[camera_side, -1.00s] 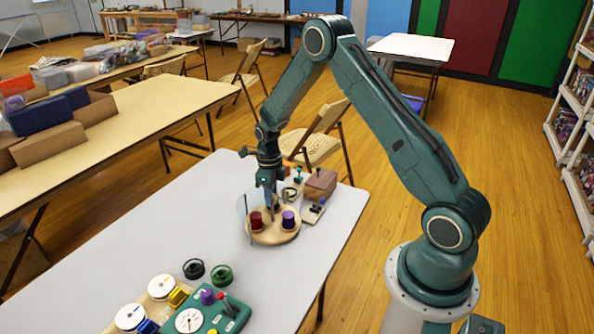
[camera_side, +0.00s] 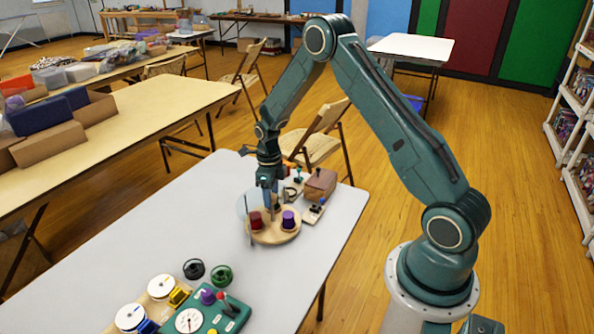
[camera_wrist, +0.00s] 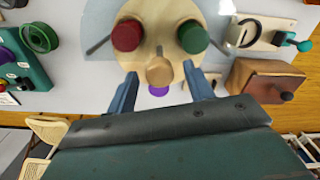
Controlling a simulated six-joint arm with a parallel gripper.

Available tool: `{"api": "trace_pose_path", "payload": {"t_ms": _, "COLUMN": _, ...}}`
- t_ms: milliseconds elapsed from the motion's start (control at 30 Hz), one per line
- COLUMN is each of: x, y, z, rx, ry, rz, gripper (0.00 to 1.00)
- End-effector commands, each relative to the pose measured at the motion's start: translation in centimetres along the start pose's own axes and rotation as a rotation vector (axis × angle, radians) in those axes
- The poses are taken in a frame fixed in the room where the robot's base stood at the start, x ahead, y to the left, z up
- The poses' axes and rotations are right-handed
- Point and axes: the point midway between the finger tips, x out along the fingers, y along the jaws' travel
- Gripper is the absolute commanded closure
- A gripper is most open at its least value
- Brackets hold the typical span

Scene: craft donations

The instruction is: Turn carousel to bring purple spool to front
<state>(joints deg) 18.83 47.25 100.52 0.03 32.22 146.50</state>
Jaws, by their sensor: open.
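The carousel is a round pale wooden disc (camera_side: 272,238) on the grey table. A dark red spool (camera_side: 256,222) and a purple spool (camera_side: 288,220) stand on it in the side view. In the wrist view the red spool (camera_wrist: 127,36) and a green spool (camera_wrist: 192,37) are at the top; the purple spool (camera_wrist: 159,91) shows only in part below the round wooden centre knob (camera_wrist: 159,71). My gripper (camera_side: 268,204) is over the carousel's middle. In the wrist view its blue fingers (camera_wrist: 160,88) are apart, one on each side of the knob; I cannot tell whether they touch it.
A clear upright panel (camera_side: 243,206) stands at the carousel's left edge. A brown wooden box (camera_side: 320,183) and small switch boards are close behind right. A green control panel (camera_side: 212,317) and several spools lie at the table's near end. Bare tabletop (camera_side: 150,235) lies left of the carousel.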

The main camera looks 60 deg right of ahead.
Motion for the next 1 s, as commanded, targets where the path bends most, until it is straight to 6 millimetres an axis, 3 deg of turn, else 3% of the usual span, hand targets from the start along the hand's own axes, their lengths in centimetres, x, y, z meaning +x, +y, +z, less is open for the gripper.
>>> {"api": "trace_pose_path", "payload": {"t_ms": 267, "x": -2.6, "y": 0.0, "z": 0.0, "rx": 0.000, "ry": -0.002, "rz": -0.001, "gripper": 0.48}}
{"api": "trace_pose_path", "payload": {"t_ms": 700, "x": -10.0, "y": -0.1, "z": 0.1, "rx": 0.001, "ry": -0.004, "rz": -0.003, "gripper": 0.48}}
{"api": "trace_pose_path", "payload": {"t_ms": 1000, "x": -13.1, "y": -0.1, "z": 0.0, "rx": 0.001, "ry": -0.001, "rz": -0.002, "gripper": 0.48}}
